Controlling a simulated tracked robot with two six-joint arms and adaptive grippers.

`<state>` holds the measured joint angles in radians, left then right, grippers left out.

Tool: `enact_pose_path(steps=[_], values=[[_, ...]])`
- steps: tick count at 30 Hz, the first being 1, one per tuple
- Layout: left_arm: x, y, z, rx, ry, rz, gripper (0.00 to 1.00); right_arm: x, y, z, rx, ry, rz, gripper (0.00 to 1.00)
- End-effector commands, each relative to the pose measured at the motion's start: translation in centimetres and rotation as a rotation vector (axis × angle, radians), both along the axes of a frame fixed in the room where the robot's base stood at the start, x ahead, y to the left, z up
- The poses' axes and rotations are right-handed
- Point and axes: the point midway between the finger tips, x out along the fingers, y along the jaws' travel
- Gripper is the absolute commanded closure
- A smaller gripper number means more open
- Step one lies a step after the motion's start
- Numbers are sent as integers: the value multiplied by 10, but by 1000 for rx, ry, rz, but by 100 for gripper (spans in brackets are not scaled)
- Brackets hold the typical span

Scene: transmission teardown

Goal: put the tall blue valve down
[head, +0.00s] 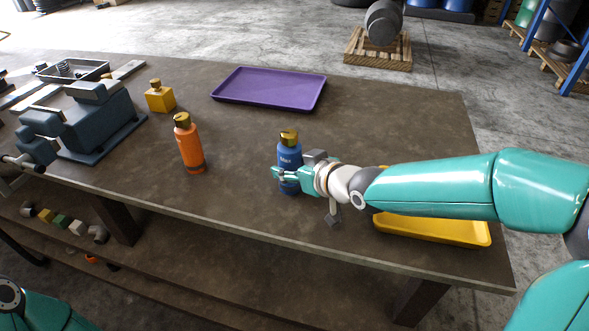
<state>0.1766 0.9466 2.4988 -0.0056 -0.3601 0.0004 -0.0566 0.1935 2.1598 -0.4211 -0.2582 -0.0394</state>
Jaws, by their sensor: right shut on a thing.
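The tall blue valve (289,155) is upright at the middle right of the table, with a gold cap on top. My right gripper (286,175) is shut around its lower body, reaching in from the right. The fingers hide part of the valve, and I cannot tell whether its base touches the table (240,190). An orange valve (188,146) with a gold cap stands upright to the left, apart from the gripper. My left gripper is not in view; only a piece of my left arm shows at the lower left.
A purple tray (270,89) lies empty at the back. A yellow tray (440,230) lies at the right, partly under my right arm. A small yellow block-shaped valve (159,97) and a grey-blue vise (85,120) stand at the left. The table between the orange and blue valves is clear.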

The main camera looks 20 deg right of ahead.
Motion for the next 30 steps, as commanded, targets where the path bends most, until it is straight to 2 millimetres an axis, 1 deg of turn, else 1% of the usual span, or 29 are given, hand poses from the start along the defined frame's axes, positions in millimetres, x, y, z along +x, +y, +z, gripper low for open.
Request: enact_pose_path(steps=[5,10,11,15,26,30], values=[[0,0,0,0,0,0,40,1,0,3,1,-10,-1,100],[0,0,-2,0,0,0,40,1,0,1,1,-10,-1,100],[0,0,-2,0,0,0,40,0,0,-2,-1,-2,0,48],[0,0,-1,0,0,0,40,0,0,-1,-1,-2,0,25],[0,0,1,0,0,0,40,0,0,1,-1,-2,0,25],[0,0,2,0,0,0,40,-9,-4,7,0,-5,-1,25]])
